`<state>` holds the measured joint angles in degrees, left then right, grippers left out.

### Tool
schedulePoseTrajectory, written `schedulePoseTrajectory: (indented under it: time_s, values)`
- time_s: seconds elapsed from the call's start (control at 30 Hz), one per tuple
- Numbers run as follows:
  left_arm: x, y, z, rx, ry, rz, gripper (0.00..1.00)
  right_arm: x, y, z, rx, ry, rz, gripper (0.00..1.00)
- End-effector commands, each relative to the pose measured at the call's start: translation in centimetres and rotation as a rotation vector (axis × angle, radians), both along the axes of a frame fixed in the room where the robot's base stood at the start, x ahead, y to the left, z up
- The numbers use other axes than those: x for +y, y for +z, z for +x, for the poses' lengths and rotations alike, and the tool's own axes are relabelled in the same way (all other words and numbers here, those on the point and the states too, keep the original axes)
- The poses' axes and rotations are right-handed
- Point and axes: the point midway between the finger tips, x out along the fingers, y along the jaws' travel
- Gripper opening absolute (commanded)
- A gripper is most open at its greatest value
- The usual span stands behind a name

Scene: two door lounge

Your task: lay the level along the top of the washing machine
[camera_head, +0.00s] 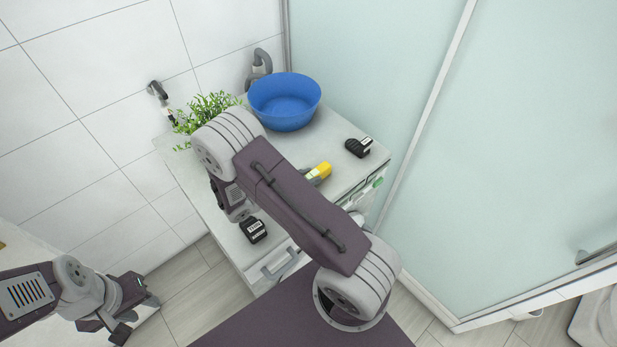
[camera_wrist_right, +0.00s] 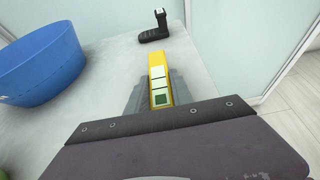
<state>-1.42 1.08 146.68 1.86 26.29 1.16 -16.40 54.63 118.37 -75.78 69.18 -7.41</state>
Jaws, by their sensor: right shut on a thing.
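The yellow level (camera_head: 320,172) shows only at one end in the head view, past my right arm, over the pale top of the washing machine (camera_head: 190,175). In the right wrist view the level (camera_wrist_right: 158,75) points away from me, with green vial windows along it. My right gripper (camera_wrist_right: 160,92) is shut on the level, with grey fingers on both sides. I cannot tell whether the level touches the top.
On the top stand a blue bowl (camera_head: 285,103), a green plant (camera_head: 207,110), a black device (camera_head: 358,147) near the right edge and a black labelled block (camera_head: 253,230) near the front edge. A frosted glass panel (camera_head: 480,170) stands at the right.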

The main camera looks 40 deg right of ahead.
Motion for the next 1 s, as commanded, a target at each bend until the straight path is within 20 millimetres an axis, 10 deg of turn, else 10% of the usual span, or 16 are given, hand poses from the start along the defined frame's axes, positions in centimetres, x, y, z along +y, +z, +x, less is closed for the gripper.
schedulePoseTrajectory:
  time_s: [0.3, 0.33, 0.4, 0.77, 1.0]
  values:
    - [0.0, -0.3, 0.0, 0.000, 0.000, 0.000, 0.36, 0.0, -0.4, 0.0, -0.002, -0.001, 0.000, 0.00]
    - [0.0, -0.3, 0.0, 0.000, 0.000, 0.000, 0.36, 0.0, -0.4, 0.0, -0.002, -0.001, 0.000, 0.30]
    - [0.0, -0.2, 0.0, 0.000, 0.000, 0.000, 0.36, 0.0, -0.3, 0.0, -0.002, -0.001, 0.001, 0.49]
    - [0.0, 0.3, 0.0, 0.000, 0.000, 0.000, 0.36, 0.1, 0.4, 0.0, -0.002, 0.000, 0.001, 0.49]
    - [0.0, -0.2, 0.0, 0.000, 0.000, 0.000, 0.36, 5.3, 2.2, -0.2, -0.006, 0.007, 0.004, 0.49]
